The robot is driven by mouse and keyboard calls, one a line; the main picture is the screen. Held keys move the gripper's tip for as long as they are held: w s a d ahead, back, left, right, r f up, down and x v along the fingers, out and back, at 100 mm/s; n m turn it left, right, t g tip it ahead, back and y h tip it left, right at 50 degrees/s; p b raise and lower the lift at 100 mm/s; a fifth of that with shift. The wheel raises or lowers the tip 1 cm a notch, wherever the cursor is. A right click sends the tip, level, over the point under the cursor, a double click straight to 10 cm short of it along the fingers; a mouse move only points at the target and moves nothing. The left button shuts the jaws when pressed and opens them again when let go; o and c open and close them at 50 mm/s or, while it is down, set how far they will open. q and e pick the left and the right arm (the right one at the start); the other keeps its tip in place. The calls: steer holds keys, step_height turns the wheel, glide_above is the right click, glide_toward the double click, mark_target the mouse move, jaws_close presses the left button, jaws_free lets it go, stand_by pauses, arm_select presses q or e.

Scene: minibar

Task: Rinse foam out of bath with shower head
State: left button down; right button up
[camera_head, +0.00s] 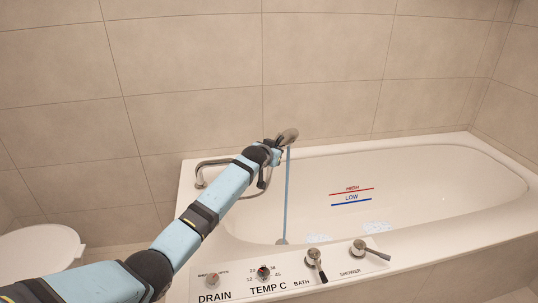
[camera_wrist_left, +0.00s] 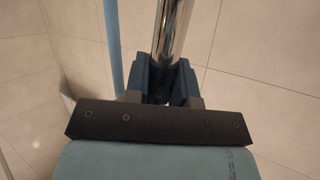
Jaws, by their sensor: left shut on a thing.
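My left gripper (camera_head: 275,148) is shut on the shower head (camera_head: 288,136) and holds it above the near left part of the bath. In the left wrist view, the two blue fingers (camera_wrist_left: 161,85) close around its chrome handle (camera_wrist_left: 173,28). A thin blue stream of water (camera_head: 286,195) falls straight down from the head into the bath (camera_head: 275,168). Pale foam patches (camera_head: 318,238) and (camera_head: 377,227) lie on the bath bottom near the front wall. The stream lands left of both patches. My right gripper is not in view.
The bath's front ledge carries a drain knob (camera_head: 212,280), a temperature knob (camera_head: 263,272), a bath lever (camera_head: 316,264) and a shower lever (camera_head: 369,250). A curved metal spout (camera_head: 207,163) stands at the left end. A white toilet lid (camera_head: 41,247) is at the left.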

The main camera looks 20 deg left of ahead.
arm_select(q)
steer(key=w+d+b, duration=0.1)
steer(key=w, duration=0.1)
steer(key=w+d+b, duration=0.1)
steer(key=w+d, duration=0.1)
steer(key=shift+w+d, duration=0.1)
steer(key=shift+d, duration=0.2)
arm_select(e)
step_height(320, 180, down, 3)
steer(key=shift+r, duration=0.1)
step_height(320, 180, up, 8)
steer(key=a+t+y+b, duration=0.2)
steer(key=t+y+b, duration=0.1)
arm_select(q)
steer(key=w+d+b, duration=0.4)
steer(key=w, duration=0.1)
steer(key=shift+w+d, duration=0.15)
steer(key=shift+d, duration=0.1)
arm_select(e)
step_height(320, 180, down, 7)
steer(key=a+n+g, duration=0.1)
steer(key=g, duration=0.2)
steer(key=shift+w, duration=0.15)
arm_select(q)
steer(key=shift+r, duration=0.1)
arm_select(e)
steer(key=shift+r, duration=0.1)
